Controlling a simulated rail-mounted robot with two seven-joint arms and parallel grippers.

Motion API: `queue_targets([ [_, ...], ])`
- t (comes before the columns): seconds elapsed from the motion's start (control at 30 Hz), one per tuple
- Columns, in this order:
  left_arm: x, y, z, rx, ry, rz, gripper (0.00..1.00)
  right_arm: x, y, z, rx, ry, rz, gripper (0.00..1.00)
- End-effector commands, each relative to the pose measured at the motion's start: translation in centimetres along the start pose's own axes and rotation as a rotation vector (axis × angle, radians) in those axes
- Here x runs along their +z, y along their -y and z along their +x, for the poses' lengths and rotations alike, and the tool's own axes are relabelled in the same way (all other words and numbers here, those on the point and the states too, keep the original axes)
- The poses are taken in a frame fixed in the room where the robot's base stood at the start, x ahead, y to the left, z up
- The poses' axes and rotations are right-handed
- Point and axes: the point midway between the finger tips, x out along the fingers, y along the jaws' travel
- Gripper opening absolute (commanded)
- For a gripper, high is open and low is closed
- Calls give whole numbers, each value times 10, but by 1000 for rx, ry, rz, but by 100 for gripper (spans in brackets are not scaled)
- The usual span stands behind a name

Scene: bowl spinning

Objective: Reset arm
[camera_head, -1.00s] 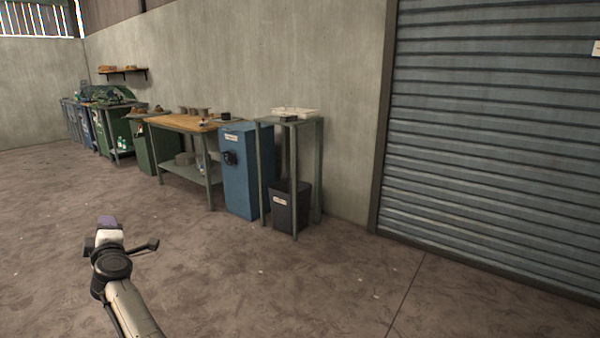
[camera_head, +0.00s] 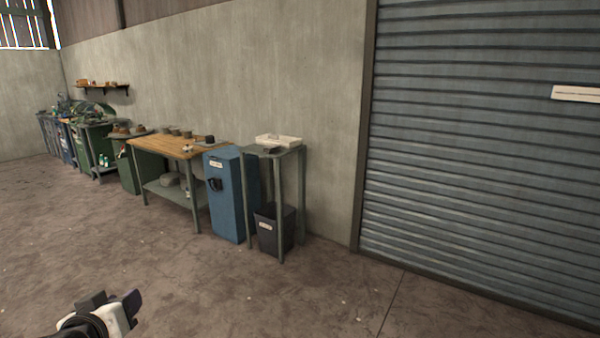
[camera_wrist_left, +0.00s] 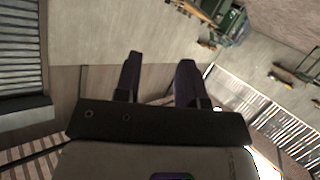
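My left gripper (camera_head: 118,303) shows at the bottom left of the head view, with the arm behind it mostly cut off by the lower edge. In the left wrist view, its two dark fingers (camera_wrist_left: 158,66) stand apart with nothing between them. The wrist is tilted, so walls and benches look slanted or upside down there. My right gripper is in neither view.
A wooden-topped workbench (camera_head: 178,148), a blue cabinet (camera_head: 228,195) and a green stand (camera_head: 277,152) with a dark bin (camera_head: 270,232) line the wall. A ribbed shutter (camera_head: 470,160) fills the right. The floor (camera_head: 240,290) in front is clear.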

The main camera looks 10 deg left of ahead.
Motion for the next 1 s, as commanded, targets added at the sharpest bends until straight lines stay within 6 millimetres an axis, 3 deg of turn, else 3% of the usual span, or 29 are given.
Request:
queue_targets([
  [0.03, -14, -13, -18, -3, 21, 42, 37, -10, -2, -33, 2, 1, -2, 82],
  [0.5, -6, -86, -120, 69, 191, 322, 37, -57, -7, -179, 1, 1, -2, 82],
  [0.8, 11, -110, -190, 132, 396, 431, 37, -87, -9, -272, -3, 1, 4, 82],
  [1.0, 24, -112, -241, 152, 569, 478, 37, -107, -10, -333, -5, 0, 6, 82],
])
